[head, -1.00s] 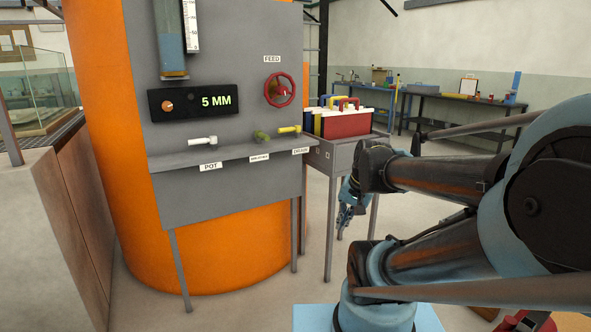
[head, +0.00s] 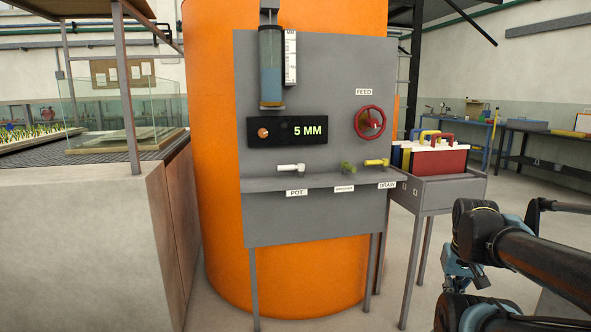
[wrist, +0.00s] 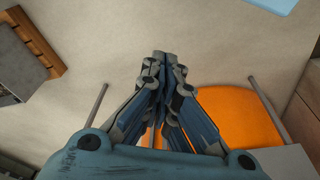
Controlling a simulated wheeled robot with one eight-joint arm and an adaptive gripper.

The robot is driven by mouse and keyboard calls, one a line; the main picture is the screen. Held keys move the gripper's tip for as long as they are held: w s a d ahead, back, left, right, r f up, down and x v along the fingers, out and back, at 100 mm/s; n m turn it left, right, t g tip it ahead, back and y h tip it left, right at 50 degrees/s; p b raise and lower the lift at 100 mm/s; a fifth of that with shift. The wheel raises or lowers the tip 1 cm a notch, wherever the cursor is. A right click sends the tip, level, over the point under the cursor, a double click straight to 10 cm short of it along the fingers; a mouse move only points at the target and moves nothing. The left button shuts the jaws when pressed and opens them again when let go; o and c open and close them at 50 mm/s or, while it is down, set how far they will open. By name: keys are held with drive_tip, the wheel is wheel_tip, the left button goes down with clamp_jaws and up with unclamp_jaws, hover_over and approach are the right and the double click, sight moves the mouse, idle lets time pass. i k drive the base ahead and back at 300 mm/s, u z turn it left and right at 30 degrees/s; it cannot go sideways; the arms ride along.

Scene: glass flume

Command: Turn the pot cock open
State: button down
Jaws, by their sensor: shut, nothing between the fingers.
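The pot cock (head: 292,168) is a white lever lying sideways on the grey panel (head: 262,212), above the POT label (head: 297,192). My gripper (wrist: 160,58) is shut and empty in the wrist view, pointing over bare floor. In the head view my gripper (head: 470,283) is at the lower right, partly cut off behind my arm, well away from the cock and not touching it.
A cart (head: 438,190) with coloured cases stands right of the panel. A concrete block (head: 85,240) is at left. Floor in front is clear.

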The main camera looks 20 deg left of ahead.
sight(300, 167)
drive_tip(key=z, duration=0.9)
drive_tip(key=k, duration=0.75)
drive_tip(key=u, duration=0.85)
drive_tip(key=i, duration=0.5)
